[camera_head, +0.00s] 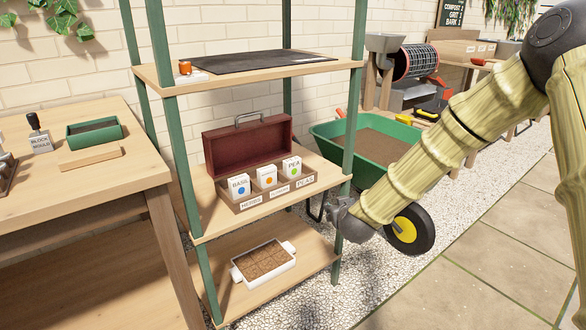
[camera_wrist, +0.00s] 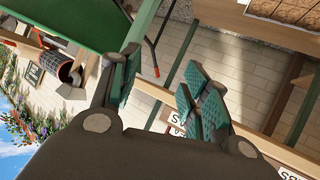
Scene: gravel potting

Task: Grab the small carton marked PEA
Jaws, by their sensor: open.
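The small carton marked PEA (camera_head: 291,168) is white with a green dot. It stands upright at the right end of a low wooden tray (camera_head: 262,206) on the middle shelf. My gripper (camera_head: 337,209) is open and empty, to the right of the tray and lower than the carton, near the shelf's right front post. In the wrist view its two teal-padded fingers (camera_wrist: 160,87) are spread apart. White tray labels show upside down beyond them, partly covered by a finger; I cannot make out the PEA carton there.
The BASIL carton (camera_head: 239,187) and an orange-dotted carton (camera_head: 266,178) stand left of PEA. The green shelf post (camera_head: 352,110) stands close to my gripper. A green wheelbarrow (camera_head: 330,134) is behind it. Paving at right is clear.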

